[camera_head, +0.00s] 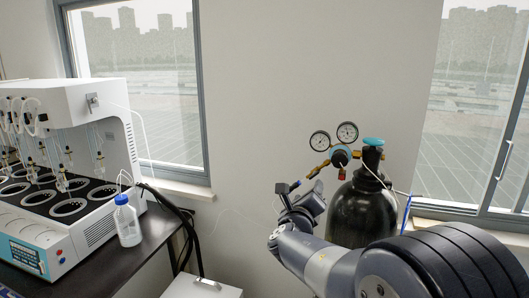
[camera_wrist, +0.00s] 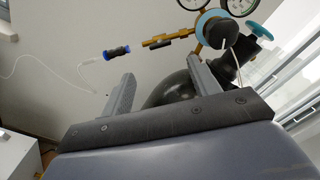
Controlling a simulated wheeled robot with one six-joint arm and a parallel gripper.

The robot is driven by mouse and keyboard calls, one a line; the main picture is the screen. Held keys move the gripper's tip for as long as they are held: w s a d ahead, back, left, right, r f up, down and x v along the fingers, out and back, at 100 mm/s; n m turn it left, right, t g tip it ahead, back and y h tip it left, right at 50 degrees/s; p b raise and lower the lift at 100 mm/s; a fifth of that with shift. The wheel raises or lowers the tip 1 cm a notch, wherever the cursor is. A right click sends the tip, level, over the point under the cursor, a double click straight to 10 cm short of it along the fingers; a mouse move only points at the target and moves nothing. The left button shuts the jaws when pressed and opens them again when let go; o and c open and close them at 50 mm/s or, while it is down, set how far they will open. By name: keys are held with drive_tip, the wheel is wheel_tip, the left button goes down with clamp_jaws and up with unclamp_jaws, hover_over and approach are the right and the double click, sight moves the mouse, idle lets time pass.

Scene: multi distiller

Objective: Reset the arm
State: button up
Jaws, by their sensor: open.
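My gripper (camera_head: 301,193) is at the end of my arm, in front of the black gas cylinder (camera_head: 358,215) in the head view. In the wrist view my gripper (camera_wrist: 160,68) has its two fingers wide apart with nothing held between them. The cylinder (camera_wrist: 178,88) shows behind the fingers. Its regulator (camera_head: 341,157) carries two round gauges and a brass outlet (camera_wrist: 160,42). A small blue and black fitting (camera_wrist: 117,52) on a thin white tube is beyond the left finger. It appears apart from the brass outlet.
A white multi-distiller (camera_head: 75,150) stands on a dark bench (camera_head: 130,262) at the left. A clear bottle with a blue cap (camera_head: 127,222) is at its right corner. A white box (camera_head: 203,288) is low in the middle. Windows flank the bare wall.

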sight(314, 176)
drive_tip(key=p+x, duration=0.3)
drive_tip(key=x, duration=0.7)
drive_tip(key=shift+w+d, duration=0.15)
drive_tip(key=shift+w, duration=0.15)
drive_tip(key=shift+w+f, duration=0.1)
drive_tip(key=shift+w, duration=0.15)
drive_tip(key=shift+s+m+b, duration=0.1)
drive_tip(key=shift+m+b, duration=0.2)
drive_tip(key=shift+m, duration=0.8)
drive_tip(key=m, duration=0.8)
drive_tip(key=shift+m, duration=0.3)
drive_tip(key=b+v, duration=0.3)
drive_tip(key=v, duration=0.6)
drive_tip(key=shift+s, duration=0.25)
